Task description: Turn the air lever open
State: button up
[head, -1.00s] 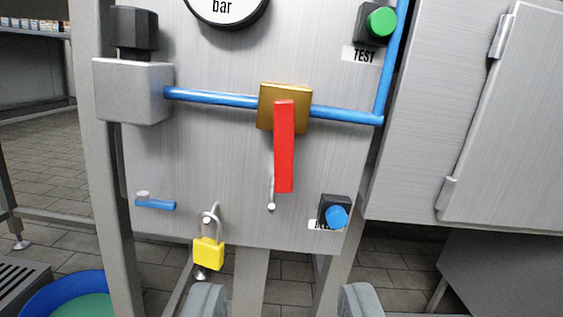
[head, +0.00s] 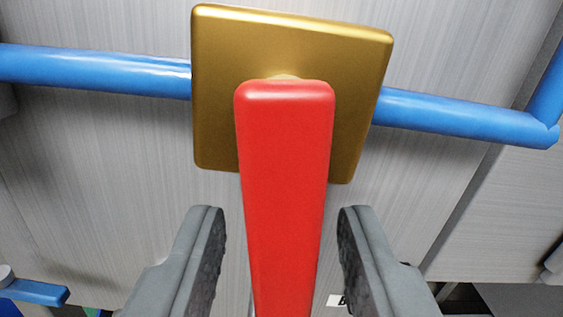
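The red air lever (head: 284,190) hangs down from the brass valve block (head: 215,100) on the metal panel. It stands across the line of the blue pipe (head: 95,72), which runs left and right of the block. My gripper (head: 281,225) is open, with one grey finger on each side of the lever. A gap shows between each finger and the lever. The lever's lower end runs out of the bottom of the picture.
The brushed metal panel (head: 110,150) lies behind the lever. The blue pipe bends upward at the right edge. A small blue handle (head: 35,291) shows at lower left, and part of a white label (head: 338,300) at the bottom.

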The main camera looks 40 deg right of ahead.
jog(key=shift+x, duration=0.9)
grip_shut()
